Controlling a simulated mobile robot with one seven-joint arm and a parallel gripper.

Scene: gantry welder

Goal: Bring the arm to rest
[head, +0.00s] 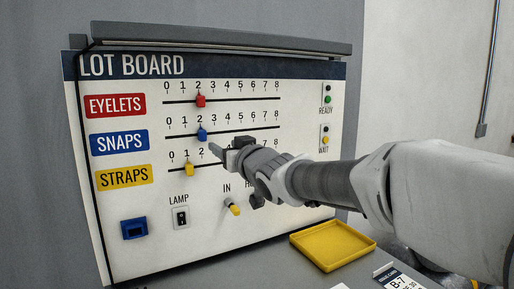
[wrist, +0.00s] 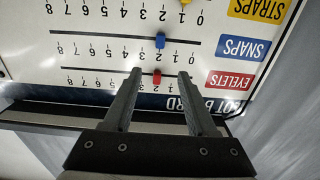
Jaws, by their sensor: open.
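My arm (head: 325,181) reaches in from the right towards the lot board (head: 88,205). My gripper (head: 216,151) is in front of the board, near the snaps and straps rows in the head view. In the wrist view, which is upside down, my gripper (wrist: 160,74) is open with two separate fingers and nothing held. The red eyelets slider (wrist: 157,77) shows between the fingertips there; I cannot tell the gap in depth. The red slider (head: 200,101) and blue snaps slider (head: 202,134) stand near 2. The yellow straps slider (head: 188,168) stands near 1.
A lamp switch (head: 181,217), a blue socket (head: 134,228) and a yellow-tipped lever (head: 232,207) sit low on the board. A yellow tray (head: 332,245) and a white card (head: 397,279) lie on the ledge. A hood (head: 220,38) overhangs the board's top.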

